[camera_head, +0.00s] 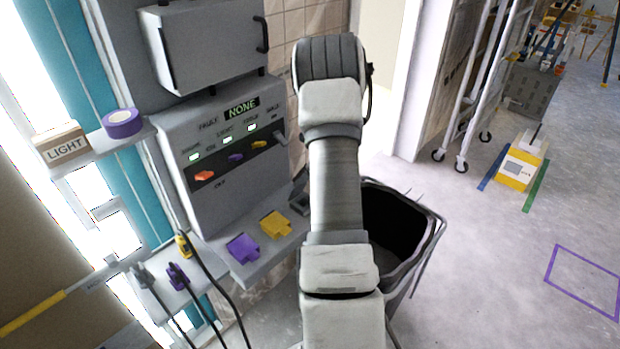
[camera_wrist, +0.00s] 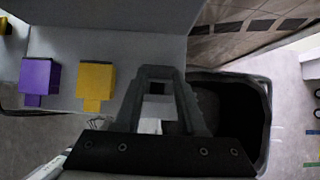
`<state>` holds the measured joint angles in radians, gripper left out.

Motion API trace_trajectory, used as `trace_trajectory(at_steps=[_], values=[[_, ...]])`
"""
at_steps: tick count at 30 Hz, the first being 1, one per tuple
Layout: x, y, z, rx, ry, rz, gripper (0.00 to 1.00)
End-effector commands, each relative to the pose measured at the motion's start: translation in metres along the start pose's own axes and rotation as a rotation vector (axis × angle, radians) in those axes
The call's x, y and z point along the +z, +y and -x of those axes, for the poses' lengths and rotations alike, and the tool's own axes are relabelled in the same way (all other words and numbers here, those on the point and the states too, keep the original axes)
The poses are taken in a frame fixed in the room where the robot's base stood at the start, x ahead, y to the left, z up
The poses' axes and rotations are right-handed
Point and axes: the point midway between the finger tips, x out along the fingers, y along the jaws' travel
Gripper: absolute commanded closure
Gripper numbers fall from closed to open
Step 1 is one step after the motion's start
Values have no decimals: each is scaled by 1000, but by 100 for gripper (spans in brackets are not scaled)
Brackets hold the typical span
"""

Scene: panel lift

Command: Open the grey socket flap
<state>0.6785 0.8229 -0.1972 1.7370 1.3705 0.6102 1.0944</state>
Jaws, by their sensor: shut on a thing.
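My gripper (camera_wrist: 160,74) reaches over the lower ledge of the grey panel, right of the yellow flap. Its two dark fingers are close together and shut on the grey socket flap (camera_wrist: 157,89), which shows only as a small dark grey patch between them. The fingers hide most of the flap, and I cannot tell its exact angle. In the head view my arm covers this spot, with only a dark grey bit of the gripper (camera_head: 299,191) showing at its left.
A purple flap (camera_head: 243,248) and a yellow flap (camera_head: 275,224) sit on the ledge to the left. A black bin (camera_head: 428,240) stands close on the right. A shelf (camera_head: 90,155) holds a purple tape roll (camera_head: 122,122) and a LIGHT block (camera_head: 62,148). Cables hang at lower left.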

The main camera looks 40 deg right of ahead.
Motion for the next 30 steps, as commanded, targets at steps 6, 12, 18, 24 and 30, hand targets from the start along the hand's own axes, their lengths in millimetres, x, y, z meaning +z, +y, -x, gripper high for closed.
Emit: trace_trajectory(at_steps=[6,12,18,24,30], values=[[27,-1,-6,-3,-15,4,100],[39,0,-13,-1,-16,4,100],[47,0,-17,-1,-17,5,100],[50,0,-20,-1,-18,3,100],[52,1,-20,0,-19,4,100]])
